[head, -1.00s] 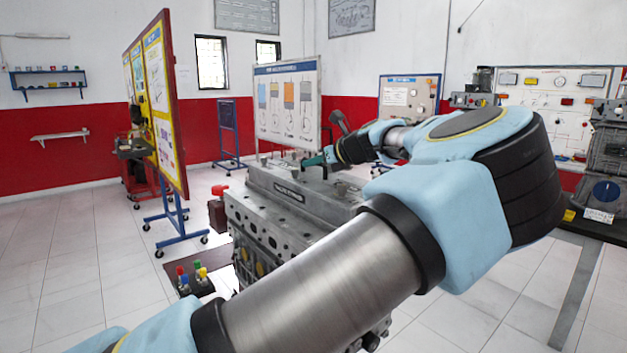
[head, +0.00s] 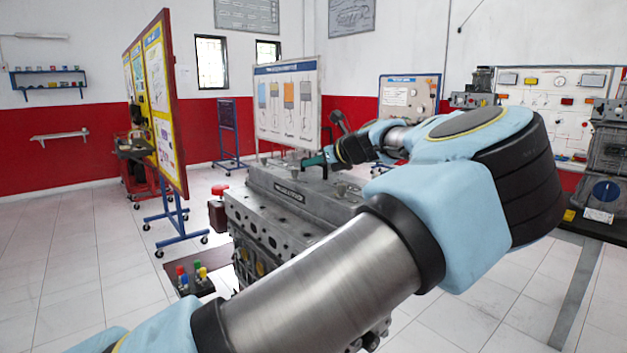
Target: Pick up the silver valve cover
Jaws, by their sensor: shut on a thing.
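The silver valve cover (head: 288,194) is a long grey metal piece with a dark name plate on its side. It lies along the top of the engine block (head: 262,235) in the middle of the head view. My gripper (head: 312,161) is at the top of the cover, with its teal fingers pointing left. It is shut on a part at the cover's top, which I take to be the cover. My arm crosses in front and hides the cover's right end and much of the block. The exact contact is too small to see.
Several coloured-top bottles (head: 192,277) stand on a dark surface left of the block. A framed chart (head: 288,105) stands behind it. A yellow display board (head: 158,105) on a blue wheeled stand is at left. The floor (head: 80,270) at left is clear.

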